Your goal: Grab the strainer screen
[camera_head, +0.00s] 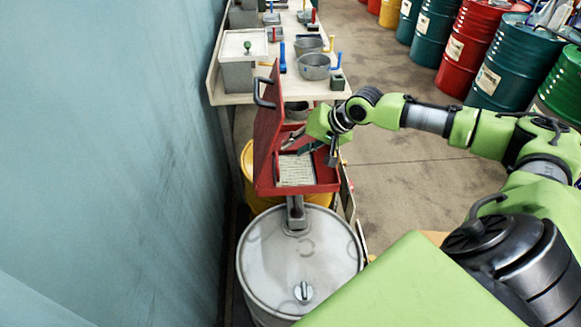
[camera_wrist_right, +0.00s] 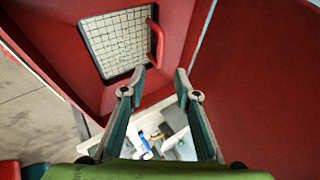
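The strainer screen (camera_head: 297,170) is a pale gridded panel lying in the bottom of an open red box (camera_head: 330,185). In the right wrist view the screen (camera_wrist_right: 118,42) has a dark rim and a red handle (camera_wrist_right: 156,42) along its right side. My right gripper (camera_head: 295,144) reaches over the box from the right, above the screen's far part. In the right wrist view its two fingers (camera_wrist_right: 160,72) are apart with nothing between them, the tips just short of the handle. Whether they touch anything is hard to tell. My left gripper is not in view.
The box's raised red lid (camera_head: 268,125) stands on its left, close to the blue wall (camera_head: 120,150). A grey drum (camera_head: 300,255) stands in front and a yellow drum (camera_head: 248,165) behind. A bench (camera_head: 290,90) with pots is farther back.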

